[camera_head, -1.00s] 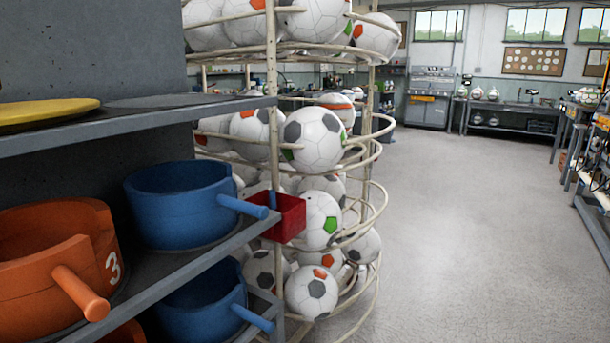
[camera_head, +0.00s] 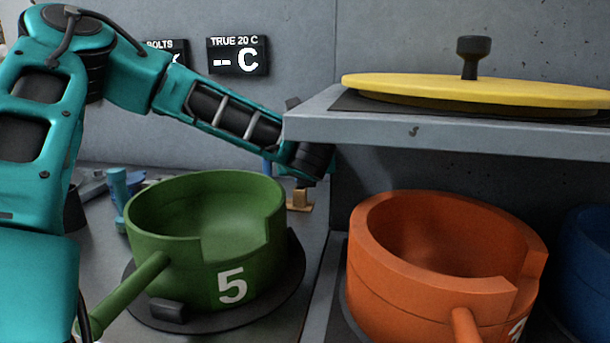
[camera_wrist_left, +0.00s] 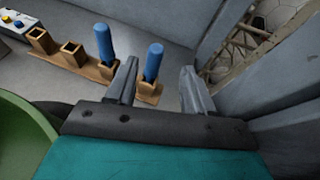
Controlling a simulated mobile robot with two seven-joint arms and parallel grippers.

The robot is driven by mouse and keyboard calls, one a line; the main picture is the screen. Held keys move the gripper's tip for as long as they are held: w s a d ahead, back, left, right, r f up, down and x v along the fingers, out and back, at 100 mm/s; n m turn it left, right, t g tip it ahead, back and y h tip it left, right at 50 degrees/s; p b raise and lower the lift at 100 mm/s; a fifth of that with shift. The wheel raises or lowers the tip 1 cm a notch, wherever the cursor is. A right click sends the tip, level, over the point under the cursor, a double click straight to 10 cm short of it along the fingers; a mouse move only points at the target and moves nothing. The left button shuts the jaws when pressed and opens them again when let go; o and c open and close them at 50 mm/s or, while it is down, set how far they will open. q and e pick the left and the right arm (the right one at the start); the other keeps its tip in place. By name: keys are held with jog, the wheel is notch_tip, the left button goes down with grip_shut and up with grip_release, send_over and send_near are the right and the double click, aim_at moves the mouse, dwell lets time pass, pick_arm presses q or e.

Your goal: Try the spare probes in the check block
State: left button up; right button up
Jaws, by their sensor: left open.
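In the left wrist view a brass-coloured row of square sockets (camera_wrist_left: 70,55) stands on the grey bench. Its two left sockets look empty, and a blue probe (camera_wrist_left: 103,42) stands in the one to their right. A second blue probe (camera_wrist_left: 153,60) stands, slightly tilted, in a square socket (camera_wrist_left: 149,93); a finger hides whether this joins the row. My left gripper (camera_wrist_left: 158,66) is open, its fingers on either side of this second probe with gaps. In the head view my left wrist (camera_head: 305,160) is partly behind the shelf edge, above a brass socket (camera_head: 299,201). My right gripper is out of view.
A green pot (camera_head: 215,250) marked 5 sits on a dark mat near my left forearm. A grey shelf (camera_head: 400,133) with a yellow lid (camera_head: 475,88) juts out beside my wrist, over an orange pot (camera_head: 440,245). A sign (camera_head: 238,57) reads "TRUE 20 C".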

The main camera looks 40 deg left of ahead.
pick_arm(q)
jog(key=x, duration=0.3)
jog(key=r+x, duration=0.1)
jog(key=x, duration=0.1)
jog(key=shift+a+f+b, duration=0.1)
jog(key=shift+a+b, duration=0.2)
jog(key=shift+a, duration=0.2)
jog(key=shift+s, duration=0.1)
grip_shut()
